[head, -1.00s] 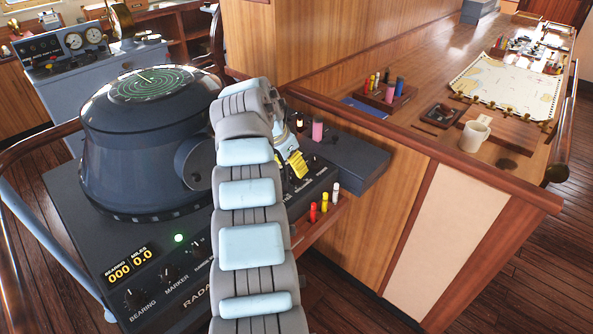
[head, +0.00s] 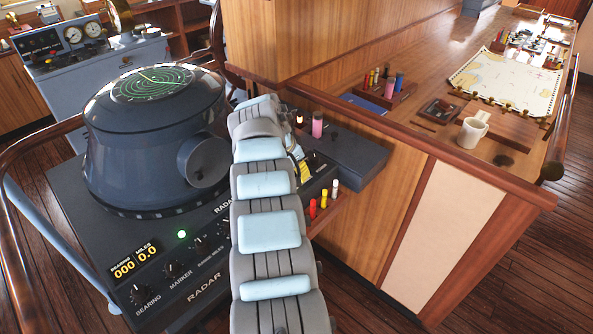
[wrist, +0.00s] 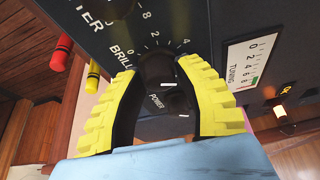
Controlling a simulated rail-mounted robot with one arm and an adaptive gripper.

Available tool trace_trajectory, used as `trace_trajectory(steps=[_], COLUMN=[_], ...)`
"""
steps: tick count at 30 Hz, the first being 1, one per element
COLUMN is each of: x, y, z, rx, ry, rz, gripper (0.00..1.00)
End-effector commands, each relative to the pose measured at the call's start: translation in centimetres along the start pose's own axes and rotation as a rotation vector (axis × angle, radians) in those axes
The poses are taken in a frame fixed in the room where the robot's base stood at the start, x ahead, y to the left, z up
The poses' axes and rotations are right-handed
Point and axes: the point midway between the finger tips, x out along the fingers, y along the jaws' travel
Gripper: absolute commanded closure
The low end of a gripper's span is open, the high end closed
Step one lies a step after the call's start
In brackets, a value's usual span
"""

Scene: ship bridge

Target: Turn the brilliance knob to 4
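The dark round brilliance knob (wrist: 156,66) is on the black radar panel in the wrist view, beside a partly covered label reading "BRILL". In the head view, my arm hides the knob and most of my gripper; a bit of yellow finger (head: 303,172) shows.
A tuning scale (wrist: 250,62) is to the right. Red (head: 312,208), yellow and white cylinders stand on a small ledge beside the panel. The radar scope (head: 155,140) rises left of my arm.

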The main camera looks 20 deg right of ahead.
Motion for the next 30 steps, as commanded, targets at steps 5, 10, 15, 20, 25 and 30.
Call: trace_trajectory(steps=[5,10,15,20,25,30], x=[0.00,0.04,0.12,0.29,0.22,0.31], y=[-0.01,-0.01,-0.03,-0.08,-0.13,-0.04], z=[0.02,0.03,0.07,0.22,0.14,0.21], rx=[0.000,-0.001,-0.003,-0.014,-0.032,-0.059], ry=[0.000,0.000,0.000,0.000,0.002,0.000], rz=[0.000,0.000,-0.001,-0.006,-0.016,-0.024], gripper=[1.00,1.00,1.00,1.00,1.00,1.00])
